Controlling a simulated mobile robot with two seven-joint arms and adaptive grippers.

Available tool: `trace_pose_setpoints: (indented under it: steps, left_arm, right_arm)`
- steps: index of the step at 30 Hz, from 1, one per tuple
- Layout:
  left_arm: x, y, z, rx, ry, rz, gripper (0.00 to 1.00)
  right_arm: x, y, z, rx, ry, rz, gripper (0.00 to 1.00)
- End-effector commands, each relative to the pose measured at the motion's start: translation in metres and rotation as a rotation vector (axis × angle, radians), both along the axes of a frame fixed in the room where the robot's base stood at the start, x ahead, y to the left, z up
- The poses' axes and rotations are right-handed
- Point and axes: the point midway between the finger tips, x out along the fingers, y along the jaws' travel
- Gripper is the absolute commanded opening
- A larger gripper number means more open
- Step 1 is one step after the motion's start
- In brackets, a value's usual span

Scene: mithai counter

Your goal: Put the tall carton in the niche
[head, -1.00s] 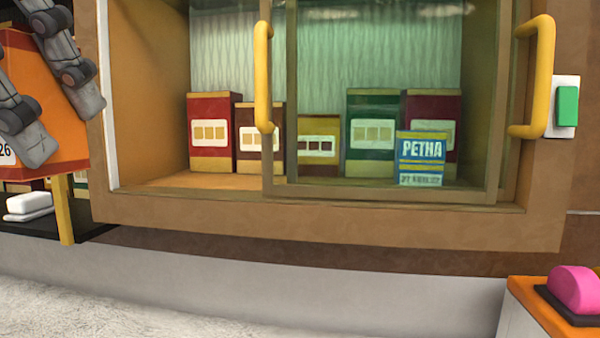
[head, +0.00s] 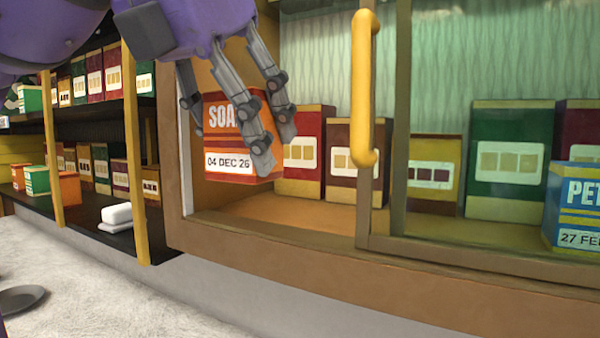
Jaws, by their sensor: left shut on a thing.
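My left gripper (head: 238,125) comes in from the top left and is shut on the tall carton (head: 228,165), an orange box with a "SOA…" label and "04 DEC 26" on a white strip. The fingers hide part of its front and its right edge. The carton is upright, slightly tilted in the picture, at the open left part of the niche (head: 300,215). Its lower edge appears above the niche floor; I cannot tell how far inside it is. My right gripper is not in view.
Red (head: 300,155), brown (head: 357,160), yellow (head: 434,172) and green (head: 508,155) cartons line the niche's back. A sliding glass door with a yellow handle (head: 365,90) covers the right part, near a blue PETHA carton (head: 575,205). Stocked shelves (head: 95,112) stand left.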

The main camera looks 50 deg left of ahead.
Motion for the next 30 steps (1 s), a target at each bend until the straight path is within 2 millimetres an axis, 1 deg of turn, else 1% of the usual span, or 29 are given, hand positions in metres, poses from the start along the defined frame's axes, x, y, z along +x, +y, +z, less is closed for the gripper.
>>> trace_pose_setpoints:
  steps: [1,6,12,22,27,30]
  left_arm:
    - [0.011,0.004,0.003,-0.001,0.0,0.0,0.2]
    - [0.052,0.017,0.004,0.0,-0.001,0.003,0.2]
    - [0.083,0.027,0.002,0.001,-0.002,0.004,0.2]
    - [0.11,0.036,0.0,0.001,-0.002,0.0,0.2]
    - [0.11,0.034,-0.021,0.0,-0.005,-0.006,0.2]
    - [0.11,0.035,-0.027,-0.002,-0.003,-0.002,0.2]
  right_arm:
    - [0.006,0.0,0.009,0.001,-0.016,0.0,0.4]
    - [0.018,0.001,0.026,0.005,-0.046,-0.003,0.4]
    - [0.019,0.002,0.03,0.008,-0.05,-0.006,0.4]
    - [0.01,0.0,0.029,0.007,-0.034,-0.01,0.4]
    - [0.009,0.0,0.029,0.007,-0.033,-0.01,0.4]
    - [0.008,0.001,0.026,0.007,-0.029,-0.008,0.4]
